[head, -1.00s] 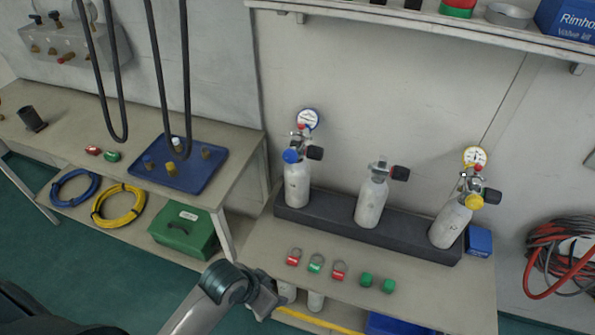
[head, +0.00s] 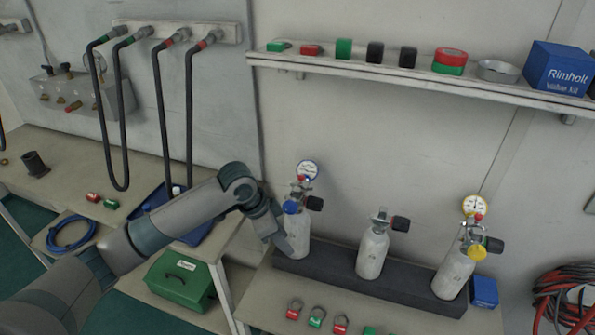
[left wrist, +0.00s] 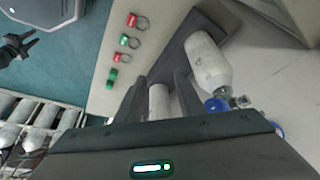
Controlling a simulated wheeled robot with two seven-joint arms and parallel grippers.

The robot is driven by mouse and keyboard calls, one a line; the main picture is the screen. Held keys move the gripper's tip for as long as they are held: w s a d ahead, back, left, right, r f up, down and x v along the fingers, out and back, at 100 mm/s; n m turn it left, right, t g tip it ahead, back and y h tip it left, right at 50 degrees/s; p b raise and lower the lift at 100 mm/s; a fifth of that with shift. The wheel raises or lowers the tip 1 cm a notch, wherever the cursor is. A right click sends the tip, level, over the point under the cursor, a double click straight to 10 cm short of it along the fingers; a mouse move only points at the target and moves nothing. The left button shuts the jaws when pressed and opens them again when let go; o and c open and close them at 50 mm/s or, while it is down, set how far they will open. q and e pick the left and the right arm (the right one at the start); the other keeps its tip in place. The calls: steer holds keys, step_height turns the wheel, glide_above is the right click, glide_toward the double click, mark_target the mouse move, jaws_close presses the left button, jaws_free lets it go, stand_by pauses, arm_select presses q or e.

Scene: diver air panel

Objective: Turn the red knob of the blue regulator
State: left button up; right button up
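The blue regulator (head: 291,207) sits on top of the left white cylinder (head: 297,238), below a blue-rimmed gauge (head: 307,170). Its small red knob (head: 303,178) shows just under the gauge. My left gripper (head: 279,239) is beside the left side of this cylinder, lower than the red knob and apart from it. In the left wrist view, the gripper's two dark fingers (left wrist: 160,80) are spread with nothing held. The left cylinder (left wrist: 207,62) and blue regulator parts (left wrist: 215,105) lie to the right of the fingers there; the red knob cannot be made out.
A dark stand (head: 330,272) holds the cylinders, including a middle one (head: 372,254) and one with a yellow regulator (head: 477,252). A loaded shelf (head: 400,80) runs above. Hanging black hoses (head: 190,120) are at left. Tags (head: 317,322) lie in front.

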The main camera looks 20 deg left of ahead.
arm_select(q)
steer(key=w+a+r, duration=0.4)
steer(key=a+r, duration=0.1)
steer(key=r, duration=0.2)
steer(key=w+a+r+n, duration=0.1)
steer(key=w+a+r, duration=0.3)
steer(key=a+r, duration=0.2)
steer(key=shift+a+r, duration=0.3)
steer(key=shift+r, duration=0.2)
steer(key=p, duration=0.5)
glide_toward(301, 176)
steer(key=f, duration=0.2)
steer(key=x, duration=0.2)
steer(key=p+x, duration=0.1)
steer(key=x, duration=0.1)
steer(key=shift+w+d, duration=0.15)
steer(key=shift+d, duration=0.2)
steer(key=shift+w+d+f+p, duration=0.15)
steer(key=shift+f+p, duration=0.15)
steer(key=shift+f, duration=0.2)
